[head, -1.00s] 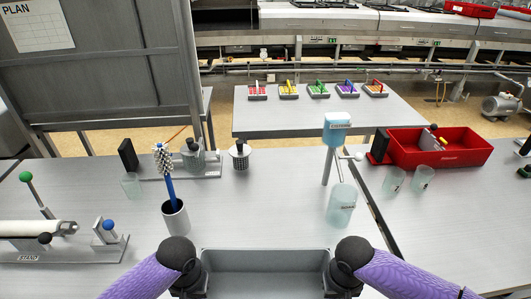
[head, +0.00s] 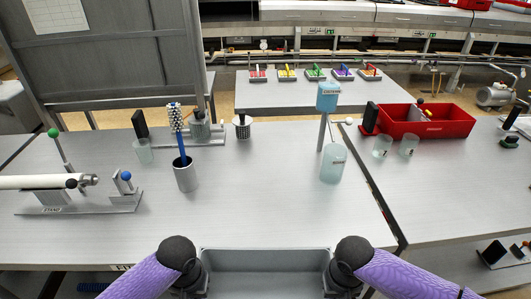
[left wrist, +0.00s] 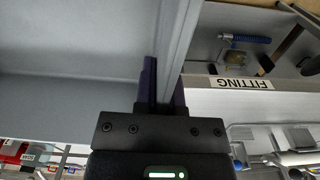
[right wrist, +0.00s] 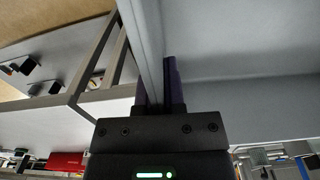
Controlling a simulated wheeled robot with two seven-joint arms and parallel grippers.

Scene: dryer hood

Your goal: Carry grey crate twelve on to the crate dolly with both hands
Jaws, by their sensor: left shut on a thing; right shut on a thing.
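The grey crate (head: 264,262) is at the bottom middle of the head view, just in front of the bench edge, and looks empty as far as I see inside. My left gripper (left wrist: 162,85) is shut on the crate's left wall, one finger on each side of it. My right gripper (right wrist: 158,85) is shut on the right wall in the same way. The crate looks level between both arms. Its number and underside are hidden. The crate dolly does not show in any view.
The grey bench (head: 260,215) lies ahead, with a brush in a metal cup (head: 185,175), a cistern stand (head: 327,100), beakers and a red bin (head: 430,122) on it. At lower right is a low shelf (head: 465,262) with small items. The near part of the bench top is clear.

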